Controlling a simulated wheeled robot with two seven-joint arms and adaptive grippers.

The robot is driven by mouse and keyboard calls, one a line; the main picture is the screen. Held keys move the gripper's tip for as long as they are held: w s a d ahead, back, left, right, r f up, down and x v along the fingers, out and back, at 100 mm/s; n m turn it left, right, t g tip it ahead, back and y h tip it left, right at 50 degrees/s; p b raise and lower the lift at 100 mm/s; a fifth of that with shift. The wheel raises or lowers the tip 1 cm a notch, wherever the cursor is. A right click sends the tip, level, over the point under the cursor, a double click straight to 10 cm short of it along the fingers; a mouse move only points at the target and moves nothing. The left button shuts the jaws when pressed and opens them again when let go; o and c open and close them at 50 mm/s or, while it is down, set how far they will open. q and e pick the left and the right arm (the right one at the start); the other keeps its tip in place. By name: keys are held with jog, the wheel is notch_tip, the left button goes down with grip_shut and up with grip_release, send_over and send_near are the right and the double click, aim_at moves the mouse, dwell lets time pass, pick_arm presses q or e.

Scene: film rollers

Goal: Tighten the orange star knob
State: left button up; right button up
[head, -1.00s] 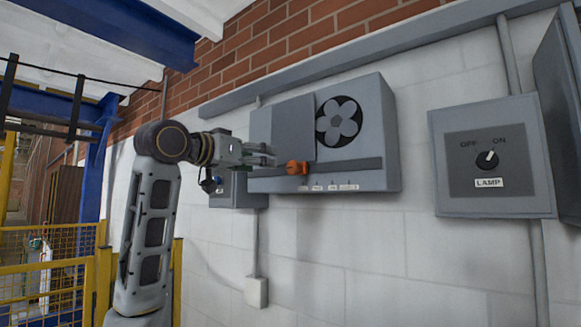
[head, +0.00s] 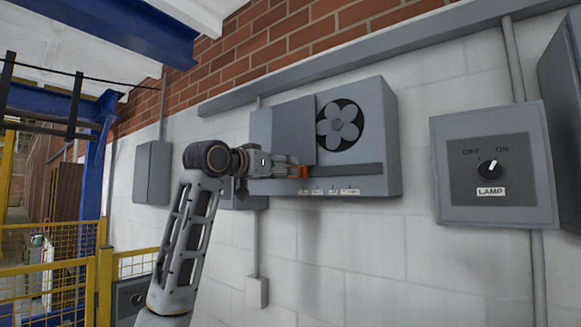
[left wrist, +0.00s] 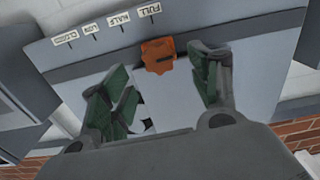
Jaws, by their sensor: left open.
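The orange star knob (head: 304,173) sits on the dark rail across the front of the grey fan box (head: 370,182). It also shows in the left wrist view (left wrist: 158,54), just beyond the fingers and nearer the right one. My left gripper (head: 291,171) is at the knob from the left and partly hides it in the head view. In the left wrist view its green-padded fingers (left wrist: 155,80) are spread apart with nothing held between them. Whether a finger touches the knob I cannot tell. My right gripper is not in view.
A grey sliding plate (head: 293,130) covers the box's left part; the fan (head: 339,126) shows to its right. Labels including HALF and FULL (left wrist: 147,11) line the box's edge. A lamp switch box (head: 490,170) is on the wall at right. A yellow fence (head: 50,275) stands at left.

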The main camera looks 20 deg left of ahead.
pick_arm(q)
jog(key=shift+p+x, duration=0.75)
jog(key=shift+x, duration=1.65)
jog(key=c, duration=1)
jog(key=shift+m, duration=0.4)
jog(key=shift+d+f+m, duration=0.1)
jog(key=shift+f+m, duration=0.05)
jog(key=shift+m, duration=4.1)
jog(key=shift+d+f+m, duration=0.1)
jog(key=shift+d+m, duration=0.05)
jog(key=shift+m, duration=4.1)
